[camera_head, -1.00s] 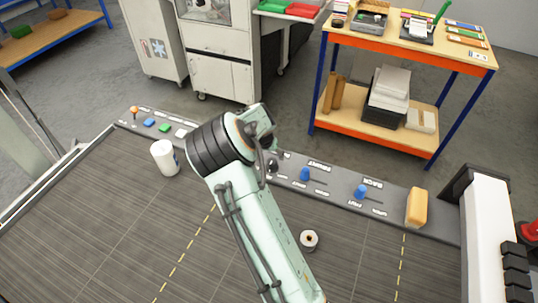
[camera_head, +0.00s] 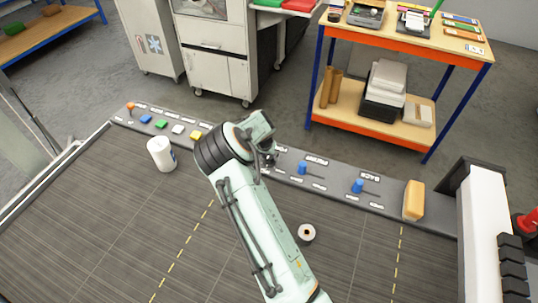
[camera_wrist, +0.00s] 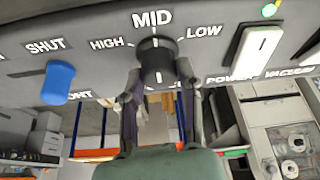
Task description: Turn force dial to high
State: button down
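The black force dial (camera_wrist: 157,60) is on the dark control strip in the wrist view, with HIGH printed at its left, MID above it and LOW at its right. A white mark on the dial lines up about with MID. My gripper (camera_wrist: 159,78) has one finger on each side of the dial's near end. The fingers are apart by about the dial's width; whether both touch it I cannot tell. In the head view my gripper (camera_head: 269,160) is over the strip, and my arm mostly hides the dial.
Blue sliders (camera_head: 302,168) sit right of the dial; one shows beside SHUT (camera_wrist: 57,82). A white rocker switch (camera_wrist: 252,50) is close on the other side. A white cup (camera_head: 161,154), a small roll (camera_head: 306,233) and a tan block (camera_head: 413,200) stand nearby.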

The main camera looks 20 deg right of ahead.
jog(key=shift+n, duration=0.3)
jog(key=n+y, duration=0.1)
jog(key=n, duration=0.1)
jog(key=n+t+y, duration=0.1)
jog(key=n, duration=0.2)
jog(key=shift+d, duration=0.1)
jog(key=n+y, duration=0.2)
jog(key=n, duration=0.4)
dwell(0.5)
jog(key=c, duration=0.7)
grip_release()
jog(key=shift+c, duration=0.2)
jog(key=shift+s, duration=0.1)
